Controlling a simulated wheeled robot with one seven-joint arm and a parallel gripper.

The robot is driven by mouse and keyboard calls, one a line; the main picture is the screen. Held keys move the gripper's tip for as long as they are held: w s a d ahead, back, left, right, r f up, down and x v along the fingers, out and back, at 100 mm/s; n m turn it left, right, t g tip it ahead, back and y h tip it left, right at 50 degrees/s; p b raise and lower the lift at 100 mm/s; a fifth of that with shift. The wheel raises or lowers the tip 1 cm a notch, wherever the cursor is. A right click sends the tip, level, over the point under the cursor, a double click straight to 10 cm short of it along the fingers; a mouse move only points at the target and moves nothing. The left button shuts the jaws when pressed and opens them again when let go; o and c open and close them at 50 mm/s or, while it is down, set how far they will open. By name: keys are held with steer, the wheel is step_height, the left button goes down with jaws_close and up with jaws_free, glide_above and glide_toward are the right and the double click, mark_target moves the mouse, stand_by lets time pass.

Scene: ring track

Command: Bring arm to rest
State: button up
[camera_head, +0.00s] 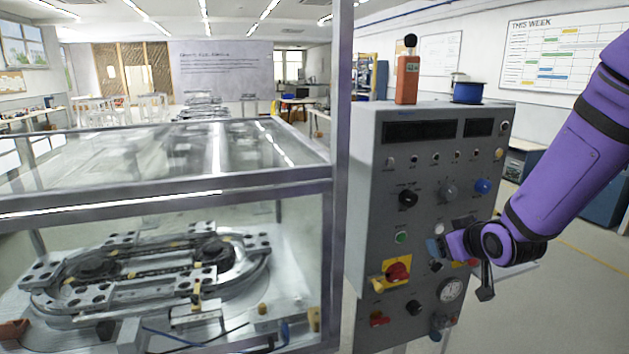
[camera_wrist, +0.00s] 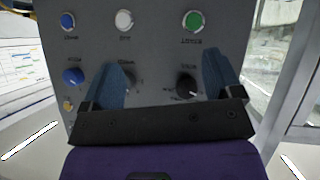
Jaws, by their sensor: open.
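My purple arm (camera_head: 575,150) reaches in from the right in the head view and bends down at a black joint. My gripper (camera_head: 434,257) is in front of the lower middle of the grey control panel (camera_head: 372,180). In the wrist view my gripper (camera_wrist: 166,66) shows two blue fingers spread apart with nothing between them. The panel's face fills the view behind them, with a dark knob (camera_wrist: 187,86) near the right finger. I cannot tell whether a fingertip touches the panel.
A red switch on a yellow plate (camera_head: 397,272) and a gauge (camera_head: 451,290) are near my gripper. A red device (camera_head: 408,78) and a blue spool (camera_head: 468,92) stand on the panel's top. A glass-cased ring track (camera_head: 150,275) is left. Open floor (camera_head: 570,285) lies right.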

steer(key=s+r+m+g, duration=0.1)
steer(key=s+r+g, duration=0.1)
steer(key=s+r, duration=0.3)
steer(key=s+r+m+g+h, duration=0.1)
steer(key=s+r, duration=0.4)
steer(key=s, duration=0.9)
steer(key=s+r+m+g, duration=0.2)
steer(key=s+r, duration=0.4)
steer(key=s, duration=0.3)
steer(key=shift+s+d+g, duration=0.3)
steer(key=shift+s+g, duration=0.05)
steer(key=shift+g, duration=0.35)
